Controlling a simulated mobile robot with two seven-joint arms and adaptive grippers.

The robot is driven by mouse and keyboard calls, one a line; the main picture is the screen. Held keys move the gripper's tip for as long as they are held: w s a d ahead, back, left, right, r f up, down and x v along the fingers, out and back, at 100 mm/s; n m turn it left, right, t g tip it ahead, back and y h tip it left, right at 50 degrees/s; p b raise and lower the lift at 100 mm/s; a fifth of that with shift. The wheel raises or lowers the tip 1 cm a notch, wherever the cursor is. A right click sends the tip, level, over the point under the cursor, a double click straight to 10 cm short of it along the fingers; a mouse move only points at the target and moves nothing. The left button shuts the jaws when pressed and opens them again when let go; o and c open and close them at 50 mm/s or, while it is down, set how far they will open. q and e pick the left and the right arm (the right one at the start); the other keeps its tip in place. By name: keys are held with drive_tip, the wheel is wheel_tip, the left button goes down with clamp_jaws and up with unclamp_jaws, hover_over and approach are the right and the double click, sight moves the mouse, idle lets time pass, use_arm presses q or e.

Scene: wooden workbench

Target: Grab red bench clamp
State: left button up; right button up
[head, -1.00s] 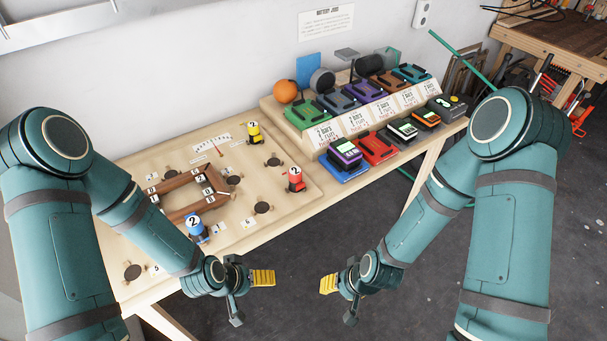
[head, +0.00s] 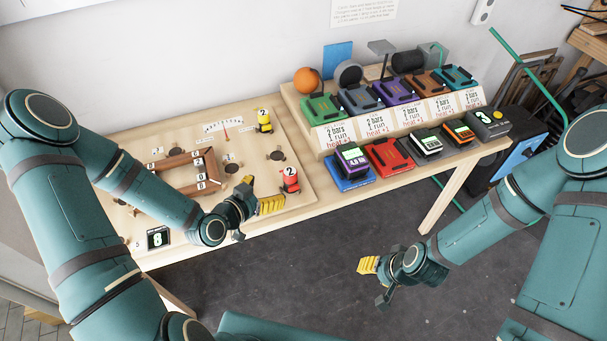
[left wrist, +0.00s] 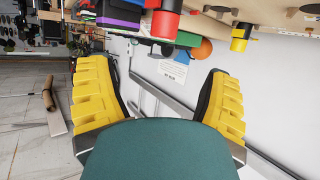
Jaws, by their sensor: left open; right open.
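The red bench clamp (head: 290,180), with a white label reading 2, stands upright near the right front edge of the wooden board (head: 297,203). It also shows at the top of the left wrist view (left wrist: 163,18), cut off by the frame edge. My left gripper (head: 271,205) is open and empty, with yellow finger pads, just in front of and left of the red clamp, apart from it. A yellow clamp (head: 264,121) stands farther back; it also shows in the left wrist view (left wrist: 241,36). My right gripper (head: 368,265) is open and empty over the floor before the bench.
To the right stand a blue-and-purple device (head: 350,163), a red device (head: 390,157) and several others before a stepped rack (head: 330,137). Wooden bars (head: 175,163) form a frame on the board. A display reading 8 (head: 157,238) is beside my left arm.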

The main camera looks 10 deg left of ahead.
sight(288, 173)
use_arm(q)
drive_tip(key=x, duration=1.3)
drive_tip(key=shift+w, duration=0.4)
drive_tip(key=shift+a, duration=0.1)
clamp_jaws()
